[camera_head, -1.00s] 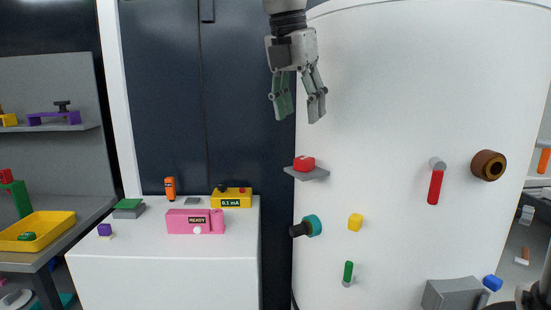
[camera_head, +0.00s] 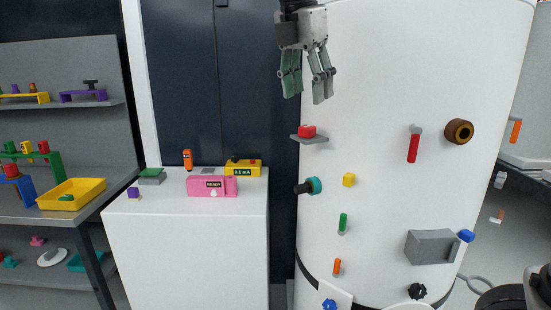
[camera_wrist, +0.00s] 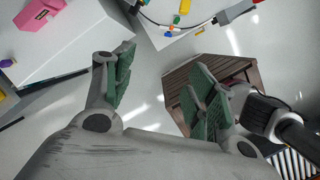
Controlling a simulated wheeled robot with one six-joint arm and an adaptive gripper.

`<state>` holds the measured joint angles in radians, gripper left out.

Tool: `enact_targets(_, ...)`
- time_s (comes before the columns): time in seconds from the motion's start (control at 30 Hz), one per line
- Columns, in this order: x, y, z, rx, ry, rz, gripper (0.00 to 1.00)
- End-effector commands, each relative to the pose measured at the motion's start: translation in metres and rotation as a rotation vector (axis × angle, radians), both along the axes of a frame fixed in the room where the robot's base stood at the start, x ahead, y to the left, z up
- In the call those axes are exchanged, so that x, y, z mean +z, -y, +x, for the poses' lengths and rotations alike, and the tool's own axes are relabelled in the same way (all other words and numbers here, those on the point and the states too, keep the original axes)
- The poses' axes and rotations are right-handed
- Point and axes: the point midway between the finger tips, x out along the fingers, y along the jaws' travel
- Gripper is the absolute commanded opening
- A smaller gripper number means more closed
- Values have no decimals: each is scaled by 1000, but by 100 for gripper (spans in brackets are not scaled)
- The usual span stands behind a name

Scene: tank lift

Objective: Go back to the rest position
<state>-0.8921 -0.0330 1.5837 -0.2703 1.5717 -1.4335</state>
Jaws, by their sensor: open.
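My gripper (camera_head: 306,84) hangs pointing down at the top middle of the head view, in front of the left edge of the white tank (camera_head: 390,90). Its fingers are apart and nothing is between them. The gripper is above and apart from the small grey shelf (camera_head: 313,139) that bears a red block (camera_head: 306,131).
A white cabinet (camera_head: 185,250) holds a pink box (camera_head: 207,187) reading READY and a yellow meter (camera_head: 243,168). The tank carries several knobs, handles and a grey box (camera_head: 431,247). A shelf unit (camera_head: 60,107) stands at left. The wrist view shows brown wooden slats (camera_wrist: 178,85).

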Motion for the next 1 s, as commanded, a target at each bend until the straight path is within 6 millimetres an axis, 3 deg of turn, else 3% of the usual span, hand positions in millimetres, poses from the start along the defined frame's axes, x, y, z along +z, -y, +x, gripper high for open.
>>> enact_targets(0.2,-9,-9,3,-153,32,72,56)
enact_targets(0.4,-43,-15,-2,-387,40,158,56)
enact_targets(0.57,-74,7,-11,-675,44,256,56)
enact_targets(0.67,-97,43,-20,-943,47,340,56)
enact_targets(0.77,-125,97,-35,-1276,54,438,56)
enact_targets(0.9,-165,183,-73,-1740,81,579,56)
enact_targets(1.0,-190,234,-109,-1968,116,652,56)
